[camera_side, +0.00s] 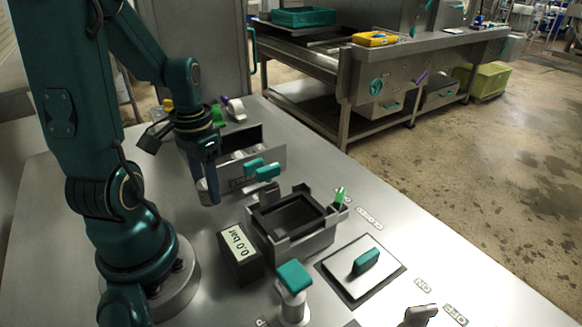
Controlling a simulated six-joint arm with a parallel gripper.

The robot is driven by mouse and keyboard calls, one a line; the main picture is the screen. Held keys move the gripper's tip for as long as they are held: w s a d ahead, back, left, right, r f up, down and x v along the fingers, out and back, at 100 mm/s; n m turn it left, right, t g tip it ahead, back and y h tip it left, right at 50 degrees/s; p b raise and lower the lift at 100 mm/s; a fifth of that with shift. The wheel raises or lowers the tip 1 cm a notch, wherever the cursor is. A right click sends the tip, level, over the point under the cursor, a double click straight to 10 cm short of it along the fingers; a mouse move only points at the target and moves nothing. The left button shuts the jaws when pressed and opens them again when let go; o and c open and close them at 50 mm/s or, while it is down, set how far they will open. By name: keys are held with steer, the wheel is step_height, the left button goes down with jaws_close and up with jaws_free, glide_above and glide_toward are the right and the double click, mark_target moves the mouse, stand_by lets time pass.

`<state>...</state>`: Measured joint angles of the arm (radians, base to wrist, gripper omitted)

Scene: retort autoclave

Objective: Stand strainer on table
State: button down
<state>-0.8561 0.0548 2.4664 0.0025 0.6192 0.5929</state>
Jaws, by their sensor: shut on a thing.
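My gripper (209,200) points down over the left part of the steel table (185,226), left of the lettered box. It is shut on a small grey piece, apparently the strainer (202,190), which shows at the left of the fingers. The fingers hide most of the strainer. I cannot tell whether its lower end touches the table. The lettered box (268,170) stands just behind and right of the gripper, its lettering partly hidden by teal handles.
A dark open chamber (302,243) in a steel frame stands right of centre. In front are a 0.0 bar gauge (239,252) and a teal-topped knob (294,277). A plate with a teal handle (365,262) lies at right. Bare table lies left of the gauge.

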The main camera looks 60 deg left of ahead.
mark_target(209, 199)
steer(key=shift+f, duration=1.55)
steer(key=shift+f, duration=0.1)
steer(key=shift+c, duration=1.8)
jaws_free()
step_height(209, 199, up, 12)
steer(key=shift+r, duration=0.1)
steer(key=w+d+r+m+t, duration=0.1)
steer(key=d+t, duration=0.4)
steer(key=d, duration=0.9)
steer(key=shift+w+r+m+t, duration=0.35)
steer(key=shift+r+m, duration=0.4)
steer(key=shift+m, duration=0.25)
